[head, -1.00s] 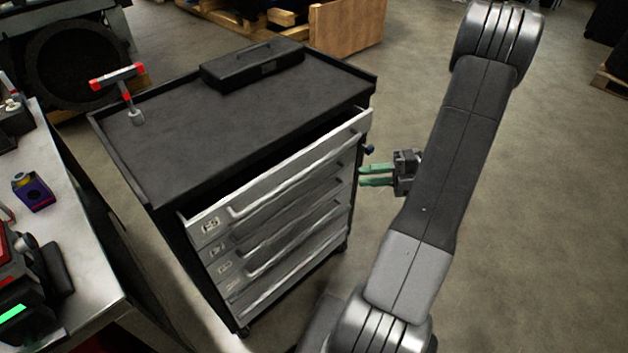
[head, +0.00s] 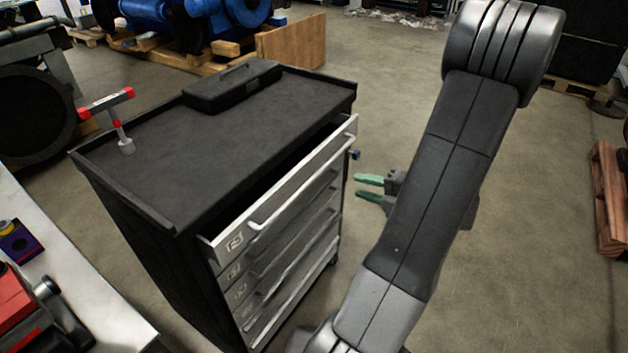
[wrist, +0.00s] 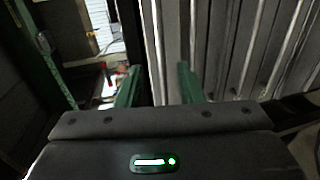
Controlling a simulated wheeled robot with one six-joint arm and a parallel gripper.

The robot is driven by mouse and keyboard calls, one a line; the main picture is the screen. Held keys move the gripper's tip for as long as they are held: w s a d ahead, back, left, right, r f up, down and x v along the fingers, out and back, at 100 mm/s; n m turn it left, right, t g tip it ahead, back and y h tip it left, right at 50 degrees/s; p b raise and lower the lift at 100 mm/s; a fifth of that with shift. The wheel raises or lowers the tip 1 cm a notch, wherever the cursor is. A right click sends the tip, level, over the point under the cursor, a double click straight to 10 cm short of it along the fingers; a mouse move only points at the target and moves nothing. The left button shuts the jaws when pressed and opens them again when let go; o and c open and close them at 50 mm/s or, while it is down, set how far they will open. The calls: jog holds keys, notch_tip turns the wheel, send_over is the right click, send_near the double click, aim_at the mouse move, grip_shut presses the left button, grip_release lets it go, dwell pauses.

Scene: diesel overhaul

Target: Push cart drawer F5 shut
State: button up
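The tool cart (head: 150,215) stands left of centre in the head view. Its top drawer (head: 285,185), which seems to be F5 though the label is hard to read, is pulled partly out, with a dark gap behind its grey front. The drawers below look closed. My gripper (head: 358,188) has two green fingers held apart, with nothing between them. It is to the right of the cart, lower in the picture than the top drawer's right end, and appears clear of it. The wrist view shows the open fingers (wrist: 158,85) before grey drawer fronts (wrist: 225,50) with long handles.
A black case (head: 232,88) and a red-tipped T-handle tool (head: 118,120) are on the cart top. A workbench (head: 75,275) with red equipment is at lower left. A wooden crate (head: 292,42) is behind. Open floor (head: 530,230) lies to the right.

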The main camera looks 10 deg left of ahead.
aim_at(319, 176)
jog(key=x, duration=1.2)
jog(key=shift+w+a, duration=0.1)
jog(key=shift+a, duration=0.15)
grip_shut()
